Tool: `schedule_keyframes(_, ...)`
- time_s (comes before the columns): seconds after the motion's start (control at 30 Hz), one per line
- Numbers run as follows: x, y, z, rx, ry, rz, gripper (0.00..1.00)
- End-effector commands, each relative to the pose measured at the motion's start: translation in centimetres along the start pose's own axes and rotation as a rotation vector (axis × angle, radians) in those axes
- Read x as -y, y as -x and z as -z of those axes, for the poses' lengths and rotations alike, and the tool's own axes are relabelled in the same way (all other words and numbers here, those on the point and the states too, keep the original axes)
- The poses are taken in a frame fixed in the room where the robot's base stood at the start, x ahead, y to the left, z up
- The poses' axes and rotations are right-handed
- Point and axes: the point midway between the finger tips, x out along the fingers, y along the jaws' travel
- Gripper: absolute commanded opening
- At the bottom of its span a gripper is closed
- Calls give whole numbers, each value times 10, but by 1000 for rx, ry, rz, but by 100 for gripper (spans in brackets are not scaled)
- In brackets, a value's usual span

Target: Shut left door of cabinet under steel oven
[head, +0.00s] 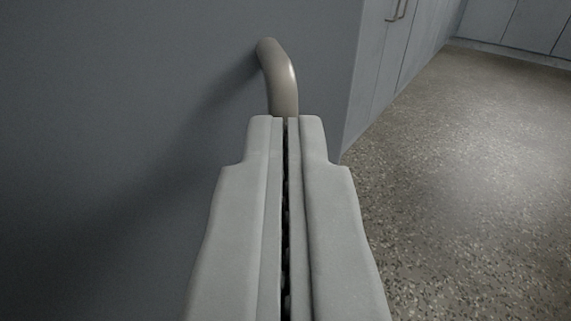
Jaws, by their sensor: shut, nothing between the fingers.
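A grey-blue door panel (130,110) fills the left side of the head view, seen close up. A bronze-coloured curved handle (281,82) stands out from its surface near the top middle. My gripper (286,120) is shut, with its two pale fingers side by side. Its tips overlap the lower end of the handle in the picture; I cannot tell whether they touch it. No part of the handle shows between the fingers. The oven is not in view, and I cannot tell from this view whether this panel is the left door.
More grey-blue cabinet fronts (378,65) run back to the right of the panel, one with a bronze handle (398,10). Further cabinets (510,25) stand at the far right. The speckled floor (460,180) is clear on the right.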

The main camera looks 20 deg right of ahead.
Motion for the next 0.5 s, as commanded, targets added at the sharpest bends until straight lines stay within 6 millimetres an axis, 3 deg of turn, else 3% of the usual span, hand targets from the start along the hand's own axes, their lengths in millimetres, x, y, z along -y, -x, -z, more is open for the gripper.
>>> schedule_keyframes(0.5, 0, -8, 0, 0, -1, 20, 0)
